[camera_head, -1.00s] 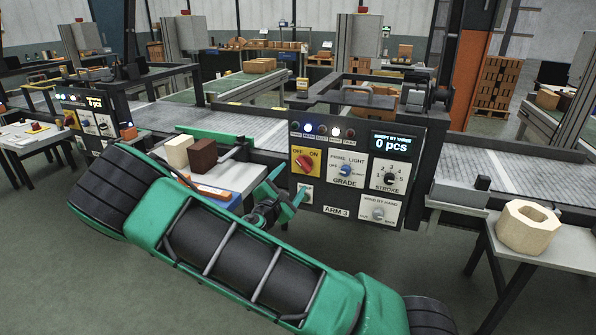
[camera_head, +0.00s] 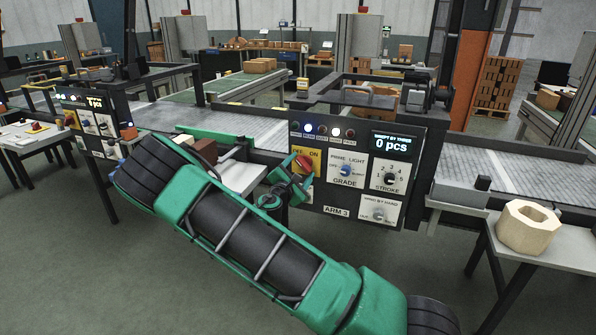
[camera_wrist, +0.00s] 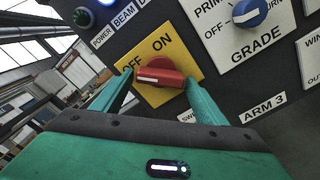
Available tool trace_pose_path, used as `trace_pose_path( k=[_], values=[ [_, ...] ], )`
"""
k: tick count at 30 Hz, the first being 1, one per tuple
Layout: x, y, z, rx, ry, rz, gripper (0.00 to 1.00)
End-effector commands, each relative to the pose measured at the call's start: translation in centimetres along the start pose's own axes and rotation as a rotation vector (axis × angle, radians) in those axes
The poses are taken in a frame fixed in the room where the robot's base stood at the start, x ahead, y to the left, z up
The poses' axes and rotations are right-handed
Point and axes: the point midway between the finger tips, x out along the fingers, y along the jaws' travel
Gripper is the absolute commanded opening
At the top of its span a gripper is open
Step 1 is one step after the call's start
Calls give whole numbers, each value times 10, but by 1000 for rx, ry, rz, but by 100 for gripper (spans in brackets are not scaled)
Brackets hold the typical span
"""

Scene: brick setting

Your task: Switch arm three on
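The arm three panel (camera_head: 336,211) is the dark box marked ARM 3. Its red rotary switch (camera_wrist: 160,72) sits on a yellow plate (camera_wrist: 185,55) lettered OFF and ON, with a white mark on its grip; I cannot tell surely which word it points at. In the head view the switch (camera_head: 304,163) is partly covered by my gripper. My gripper (camera_wrist: 161,84) has its two green fingers apart, one on each side of the red switch, tips close to the plate. Whether they touch the switch is unclear. The panel display (camera_head: 391,143) reads 0 pcs.
A blue GRADE knob (camera_wrist: 249,12) is right of the switch. A STROKE knob (camera_head: 389,178) and a hand-wind knob (camera_head: 379,213) sit further right. A second panel (camera_head: 95,122) is at left. A pale hollow block (camera_head: 528,228) stands on the right table.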

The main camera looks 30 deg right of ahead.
Motion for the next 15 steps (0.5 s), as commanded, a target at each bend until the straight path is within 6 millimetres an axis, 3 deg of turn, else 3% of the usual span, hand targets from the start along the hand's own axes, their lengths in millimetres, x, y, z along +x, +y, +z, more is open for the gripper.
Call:
trace_pose_path(
  k=[1, 4, 15],
  values=[
    [0, 0, 0, 0, 0, 0, 53],
    [0, 0, 0, 0, 0, 0, 30],
    [0, 0, 0, 46, 0, -1, 31]
  ],
)
